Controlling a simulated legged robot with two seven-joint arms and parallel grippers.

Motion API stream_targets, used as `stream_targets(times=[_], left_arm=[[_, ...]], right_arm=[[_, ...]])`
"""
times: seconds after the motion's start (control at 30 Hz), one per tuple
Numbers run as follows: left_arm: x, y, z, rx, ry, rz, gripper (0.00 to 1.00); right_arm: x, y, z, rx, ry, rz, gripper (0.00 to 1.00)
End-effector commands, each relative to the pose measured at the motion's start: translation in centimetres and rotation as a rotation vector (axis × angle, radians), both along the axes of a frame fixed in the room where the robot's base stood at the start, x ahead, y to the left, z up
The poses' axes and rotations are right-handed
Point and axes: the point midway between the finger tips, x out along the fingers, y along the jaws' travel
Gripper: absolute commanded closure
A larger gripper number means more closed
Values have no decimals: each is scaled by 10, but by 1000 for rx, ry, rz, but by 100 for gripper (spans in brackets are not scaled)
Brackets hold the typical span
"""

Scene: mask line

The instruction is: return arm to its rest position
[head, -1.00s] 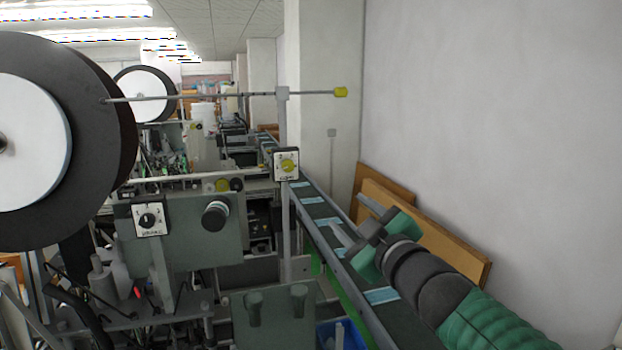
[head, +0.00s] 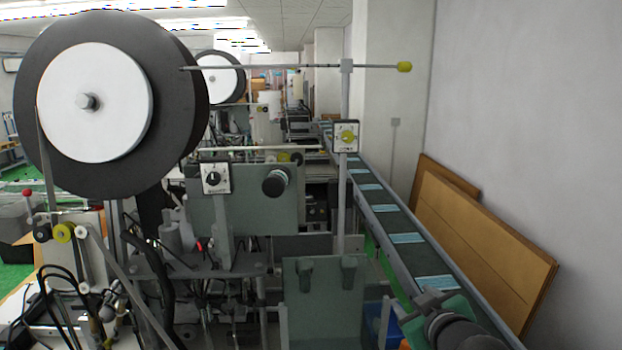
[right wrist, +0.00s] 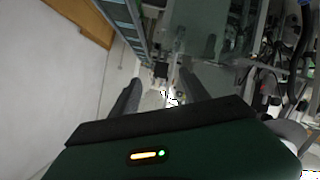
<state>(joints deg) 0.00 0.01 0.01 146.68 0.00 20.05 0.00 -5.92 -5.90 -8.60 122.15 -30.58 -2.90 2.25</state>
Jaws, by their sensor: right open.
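My right gripper (head: 432,298) shows at the bottom right of the head view, low over the near end of the conveyor. In the right wrist view its two dark fingers (right wrist: 162,100) stand apart with nothing between them. Most of the right arm is below the head view's edge. My left gripper is not in view.
The conveyor (head: 405,240) carries several blue masks (head: 407,238). Wooden boards (head: 475,245) lean on the right wall. A large black reel (head: 180,110) and the machine with knob boxes (head: 215,178) fill the left. A thin rod with a yellow tip (head: 404,67) sticks out.

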Motion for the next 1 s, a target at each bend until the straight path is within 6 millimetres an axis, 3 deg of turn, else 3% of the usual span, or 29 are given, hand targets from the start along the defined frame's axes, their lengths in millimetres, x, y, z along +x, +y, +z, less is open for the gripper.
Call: stream_targets(times=[0.03, 0.2, 0.3, 0.4, 0.5, 0.6, 1.0], left_arm=[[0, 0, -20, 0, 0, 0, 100], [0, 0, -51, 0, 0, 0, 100], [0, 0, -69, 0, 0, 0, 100], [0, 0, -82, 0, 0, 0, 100], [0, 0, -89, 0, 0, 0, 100], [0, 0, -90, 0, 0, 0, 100], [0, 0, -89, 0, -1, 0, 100]], right_arm=[[-12, 0, -55, 32, 88, -31, 46], [-75, 1, -198, 146, 402, -154, 46], [-127, 7, -271, 209, 589, -229, 46], [-177, 13, -325, 261, 749, -293, 46], [-212, 18, -354, 297, 857, -336, 46], [-228, 20, -364, 313, 904, -356, 46], [-228, 21, -363, 314, 908, -358, 46]])
